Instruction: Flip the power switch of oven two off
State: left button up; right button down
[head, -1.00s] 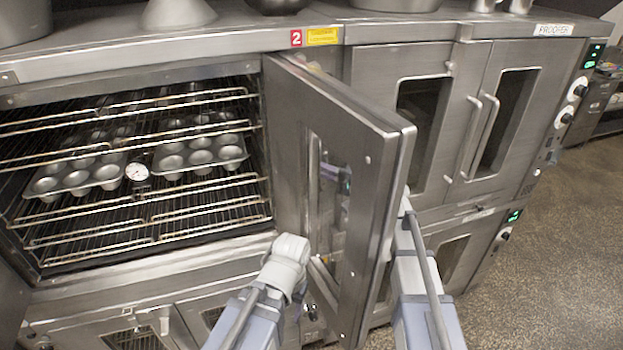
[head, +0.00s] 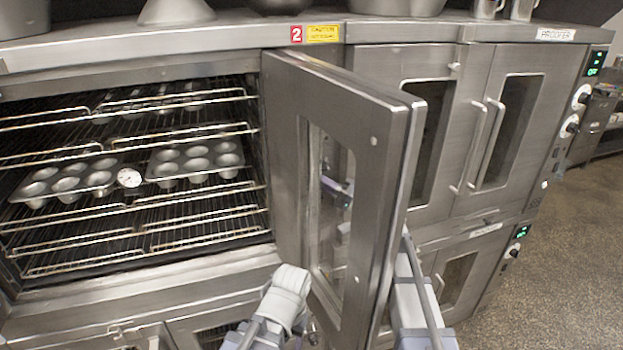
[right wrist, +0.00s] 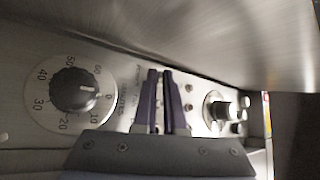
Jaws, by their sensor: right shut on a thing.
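Oven two, marked by a red number 2 label (head: 296,34), stands with its steel door (head: 385,140) swung open towards me. Its control panel fills the right wrist view, with a timer knob (right wrist: 82,88) at left and a second knob (right wrist: 216,109) at right. My right gripper (right wrist: 161,76) is at the panel between these knobs, its dark fingers nearly together on a small thing, apparently the power switch, which they hide. In the head view my right arm passes behind the open door. My left arm's wrist is low in front of the door; its fingers are not seen.
Muffin tins (head: 66,182) and a round dial thermometer (head: 129,178) are on the oven's wire racks. The proofer (head: 505,130) stands to the right. The open door is between my arms. Metal bowls and pots stand on top. Floor shows clear at far right.

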jog(key=c, duration=1.3)
grip_release()
jog(key=shift+o, duration=0.2)
jog(key=b+v, duration=0.2)
jog(key=v, duration=0.6)
jog(key=shift+b, duration=0.35)
jog(key=shift+a, duration=0.1)
